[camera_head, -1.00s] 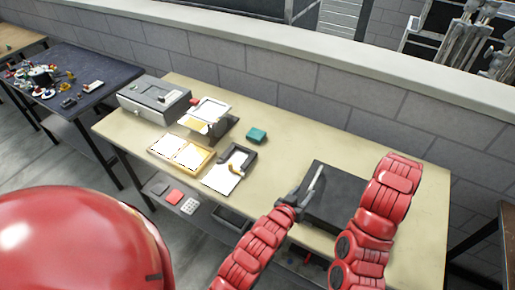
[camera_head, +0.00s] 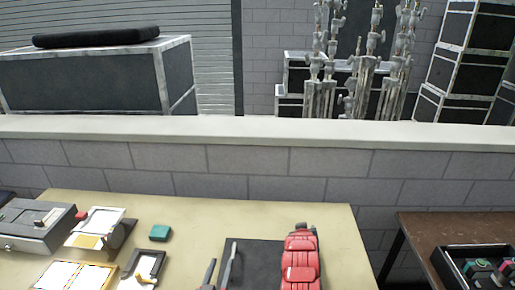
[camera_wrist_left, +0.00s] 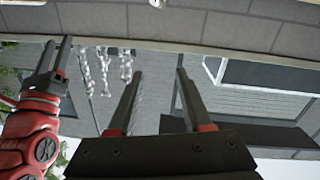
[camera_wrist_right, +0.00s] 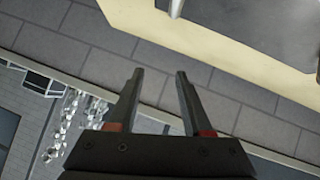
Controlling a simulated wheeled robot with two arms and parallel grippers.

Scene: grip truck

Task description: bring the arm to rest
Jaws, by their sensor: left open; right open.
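My left gripper (camera_head: 224,254) shows at the bottom middle of the head view, with its two fingers apart above a dark flat panel on the table. In the left wrist view its fingers (camera_wrist_left: 156,78) are spread with nothing between them. My right arm (camera_head: 300,262) stands red and raised just right of it. The right gripper's fingers (camera_wrist_right: 160,75) are apart and empty in the right wrist view. The right gripper also shows at the left of the left wrist view (camera_wrist_left: 56,50). Neither gripper touches anything that I can see.
The beige table (camera_head: 190,208) holds a grey box (camera_head: 35,228), a teal block (camera_head: 160,233), framed papers (camera_head: 72,275) and the dark panel (camera_head: 262,255). A low block wall (camera_head: 330,165) runs behind. A brown table (camera_head: 420,235) with a tray stands at right.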

